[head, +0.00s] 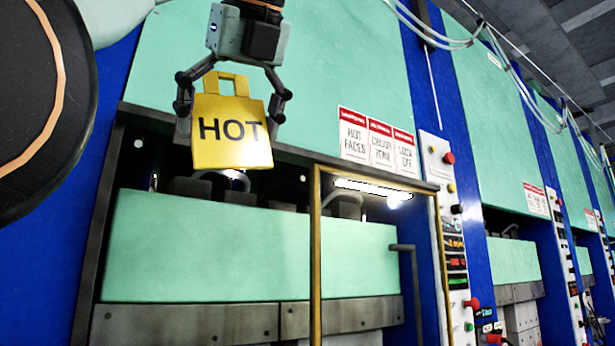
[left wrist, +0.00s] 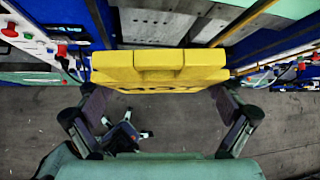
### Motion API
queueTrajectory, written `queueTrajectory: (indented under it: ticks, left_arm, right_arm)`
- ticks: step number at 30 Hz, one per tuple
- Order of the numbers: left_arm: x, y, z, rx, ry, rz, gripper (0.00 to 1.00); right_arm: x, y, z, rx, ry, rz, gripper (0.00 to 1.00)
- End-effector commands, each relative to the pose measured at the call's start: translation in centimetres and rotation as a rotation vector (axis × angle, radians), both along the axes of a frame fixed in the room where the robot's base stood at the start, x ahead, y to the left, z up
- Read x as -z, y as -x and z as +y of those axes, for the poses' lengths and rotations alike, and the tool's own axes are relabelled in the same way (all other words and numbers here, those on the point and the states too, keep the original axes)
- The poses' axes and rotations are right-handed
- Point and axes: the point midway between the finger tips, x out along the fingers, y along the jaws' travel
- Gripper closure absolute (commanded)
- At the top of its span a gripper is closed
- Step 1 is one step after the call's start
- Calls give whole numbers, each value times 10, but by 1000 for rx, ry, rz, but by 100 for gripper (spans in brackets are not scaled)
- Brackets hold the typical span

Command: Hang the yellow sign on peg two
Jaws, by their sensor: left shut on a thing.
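The yellow sign (head: 232,153) reads HOT in black and has a cut-out handle at its top. It hangs upright, slightly tilted, from my left gripper (head: 229,103), which is shut on it high in front of the nearest press. In the left wrist view the sign (left wrist: 160,66) shows edge-on from above between the two fingers of the left gripper (left wrist: 158,100). I cannot make out any numbered peg in either view. My right gripper is not in view.
The nearest press has a green front panel (head: 250,250), a dark frame and a yellow-edged guard frame (head: 316,240). Warning placards (head: 380,143) are on its upper panel. A control strip with buttons (head: 450,240) stands to the right. More presses recede rightward. The grey floor (left wrist: 185,120) looks mostly clear.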

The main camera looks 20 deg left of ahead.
Motion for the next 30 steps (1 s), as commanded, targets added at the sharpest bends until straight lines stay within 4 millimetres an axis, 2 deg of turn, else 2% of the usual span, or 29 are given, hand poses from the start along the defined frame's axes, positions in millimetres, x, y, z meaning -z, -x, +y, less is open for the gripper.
queueTrajectory:
  ticks: [30]
  left_arm:
    - [5, -34, 39, -1, 0, 0, 44]
  right_arm:
    - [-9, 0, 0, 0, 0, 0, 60]
